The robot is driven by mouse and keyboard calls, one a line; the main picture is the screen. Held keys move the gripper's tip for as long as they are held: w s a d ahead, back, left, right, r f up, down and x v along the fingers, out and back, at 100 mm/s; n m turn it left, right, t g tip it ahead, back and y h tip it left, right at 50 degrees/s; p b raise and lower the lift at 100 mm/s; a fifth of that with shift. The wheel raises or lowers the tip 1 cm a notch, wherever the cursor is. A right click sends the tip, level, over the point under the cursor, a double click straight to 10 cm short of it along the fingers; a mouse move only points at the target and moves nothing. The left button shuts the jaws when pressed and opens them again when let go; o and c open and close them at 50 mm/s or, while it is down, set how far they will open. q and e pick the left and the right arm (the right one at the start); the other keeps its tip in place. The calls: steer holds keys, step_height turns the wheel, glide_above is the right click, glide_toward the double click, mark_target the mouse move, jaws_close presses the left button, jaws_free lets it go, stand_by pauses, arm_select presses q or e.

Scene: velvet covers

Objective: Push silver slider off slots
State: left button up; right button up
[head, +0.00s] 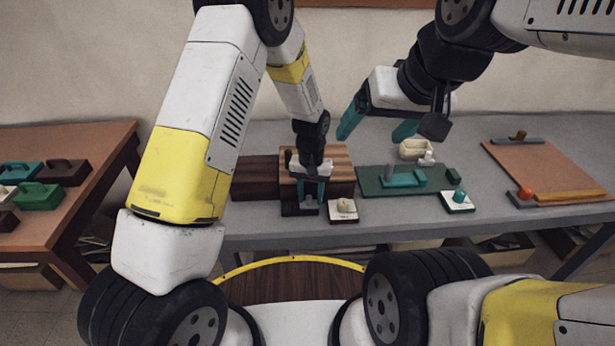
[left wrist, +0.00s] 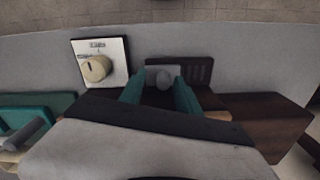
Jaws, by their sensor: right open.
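The silver slider (head: 308,200) with its rounded grey knob is at the front of a dark block below the wooden box (head: 338,165). In the left wrist view the slider's knob (left wrist: 160,79) sits between my left gripper's teal fingertips, and the slots (left wrist: 198,71) show in the dark plate to its right. My left gripper (head: 310,196) points down with one finger on each side of the knob; I cannot tell whether they press on it. My right gripper (head: 376,131) is open and empty, raised above the table to the right.
A white dial block (head: 343,210) stands close beside the slider. A side table (head: 100,145) at left holds several boxes.

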mark_target(310, 196)
arm_select(q)
step_height(310, 196, up, 7)
steer(key=shift+r, duration=0.2)
stand_by(0.3)
steer(key=shift+r, duration=0.25)
steer(key=s+a+r+n+t+h, duration=0.1)
steer(key=s+a+r, duration=0.3)
steer(key=r, duration=0.5)
steer(key=s+a+r+t+h, duration=0.1)
steer(key=a+r, duration=0.6)
steer(key=r, duration=0.2)
steer(key=s+a+r+t, duration=0.1)
steer(key=s+a+r, duration=0.2)
steer(key=s, duration=0.2)
steer(key=s+a+r+n+t, duration=0.1)
steer(key=s+a+r, duration=0.1)
steer(key=s, duration=0.3)
steer(key=s+a+r+t, duration=0.2)
steer(key=s+a+r, duration=0.1)
steer(key=s, duration=0.3)
steer(key=shift+a+r, duration=0.3)
steer(key=shift+a, duration=0.15)
